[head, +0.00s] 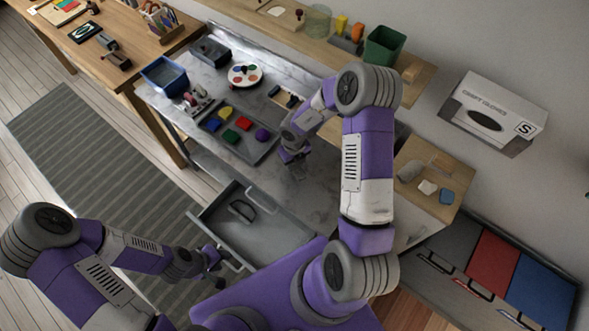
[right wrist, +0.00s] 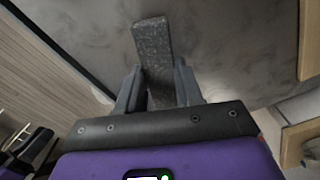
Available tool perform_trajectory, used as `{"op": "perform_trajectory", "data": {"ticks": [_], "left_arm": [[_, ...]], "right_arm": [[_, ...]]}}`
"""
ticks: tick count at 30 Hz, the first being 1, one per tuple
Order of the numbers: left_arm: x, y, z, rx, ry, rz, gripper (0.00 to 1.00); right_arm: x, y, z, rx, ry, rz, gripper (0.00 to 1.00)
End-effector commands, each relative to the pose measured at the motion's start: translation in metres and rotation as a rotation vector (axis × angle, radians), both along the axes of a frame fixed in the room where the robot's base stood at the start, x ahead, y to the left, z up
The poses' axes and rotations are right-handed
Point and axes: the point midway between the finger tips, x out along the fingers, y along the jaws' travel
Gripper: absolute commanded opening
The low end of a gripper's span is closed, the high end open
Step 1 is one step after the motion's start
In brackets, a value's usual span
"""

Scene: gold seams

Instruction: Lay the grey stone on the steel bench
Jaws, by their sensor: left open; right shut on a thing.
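The grey stone (right wrist: 153,50) is a speckled, long, narrow block in the right wrist view. My right gripper (right wrist: 158,88) is shut on it, with a finger on each side and the far end sticking out past the fingertips. In the head view my right gripper (head: 293,156) is over the steel bench (head: 318,196), to the right of the tray. The stone is mostly hidden there, and I cannot tell whether it touches the bench. My left gripper (head: 219,261) is open beside the front of the pulled-out drawer.
The open grey drawer (head: 270,229) holds a dark curved item (head: 242,210). A tray (head: 212,143) of coloured pieces and a round palette (head: 245,75) stand on the bench. A wooden-topped cabinet (head: 452,184) is at the right. Bare bench lies around my right gripper.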

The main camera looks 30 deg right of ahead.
Motion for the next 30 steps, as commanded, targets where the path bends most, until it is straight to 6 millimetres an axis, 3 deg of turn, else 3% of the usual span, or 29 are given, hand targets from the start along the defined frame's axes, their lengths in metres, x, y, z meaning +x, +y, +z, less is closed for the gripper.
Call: {"op": "perform_trajectory", "data": {"ticks": [10,21,22,27,30], "left_arm": [[0.000,0.000,-0.009,0.000,0.000,0.000,0.43],[0.000,0.000,-0.009,0.000,0.000,0.000,0.43],[0.000,0.000,-0.009,0.000,0.000,0.000,0.43],[0.000,0.000,-0.009,0.000,0.000,0.000,0.43],[0.000,0.000,-0.009,0.000,0.000,0.000,0.43]], "right_arm": [[0.000,0.000,-0.039,-0.001,0.000,0.001,0.00],[0.000,0.000,-0.043,0.000,-0.001,0.001,0.00],[0.000,0.000,-0.043,0.000,-0.001,0.001,0.37],[0.000,0.000,-0.042,0.000,-0.001,0.001,0.61],[0.000,0.000,-0.042,0.000,-0.001,0.001,0.61]]}}
